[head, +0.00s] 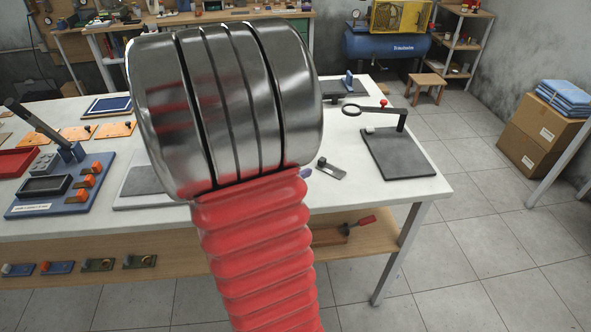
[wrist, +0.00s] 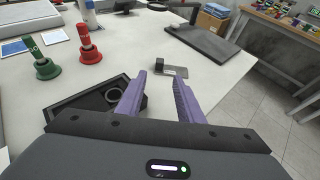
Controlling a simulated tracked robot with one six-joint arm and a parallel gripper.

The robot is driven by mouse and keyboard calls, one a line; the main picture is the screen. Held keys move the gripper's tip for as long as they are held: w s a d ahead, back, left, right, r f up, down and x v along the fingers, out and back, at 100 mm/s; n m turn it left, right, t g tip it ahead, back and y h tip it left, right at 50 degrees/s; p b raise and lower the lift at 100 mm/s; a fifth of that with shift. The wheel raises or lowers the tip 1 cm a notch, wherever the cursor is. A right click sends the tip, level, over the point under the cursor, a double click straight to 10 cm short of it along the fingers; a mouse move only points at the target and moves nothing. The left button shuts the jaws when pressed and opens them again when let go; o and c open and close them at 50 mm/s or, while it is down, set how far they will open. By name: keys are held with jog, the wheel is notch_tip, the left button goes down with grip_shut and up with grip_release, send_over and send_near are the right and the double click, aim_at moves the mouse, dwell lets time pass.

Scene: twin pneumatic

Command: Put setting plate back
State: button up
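A small flat grey plate with a dark block at one end, which looks like the setting plate (head: 333,172), lies on the white table right of my arm in the head view. In the wrist view the plate (wrist: 176,72) lies just beyond my purple fingertips. My gripper (wrist: 160,80) is open, with its fingers apart and nothing between them. In the head view my arm hides nearly all of my gripper; only a bit of purple shows beside the plate. I cannot tell how high the fingertips are above the table.
A black tray (wrist: 66,108) holding a ring is left of my fingers, with a red plug (wrist: 89,52) and a green plug (wrist: 45,65) behind. A dark base with a magnifier (head: 398,155) stands at the table's right. A blue fixture (head: 62,187) is at left.

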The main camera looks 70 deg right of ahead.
dwell(0.4)
jog(key=w+a+r+m+t+y, duration=0.3)
jog(key=a+m+y, duration=0.1)
jog(key=a, duration=1)
jog(key=w+a+r+m+t+y, duration=0.3)
jog(key=a+m, duration=0.3)
jog(key=a, duration=0.9)
jog(key=w+a+r+m+t+y, duration=0.3)
jog(key=w+a+r+m+y, duration=0.1)
jog(key=a, duration=1.1)
jog(key=shift+w+a+m+y, duration=0.2)
jog(key=shift+m+y, duration=0.3)
jog(key=shift+y, duration=0.6)
jog(key=shift+d, duration=0.1)
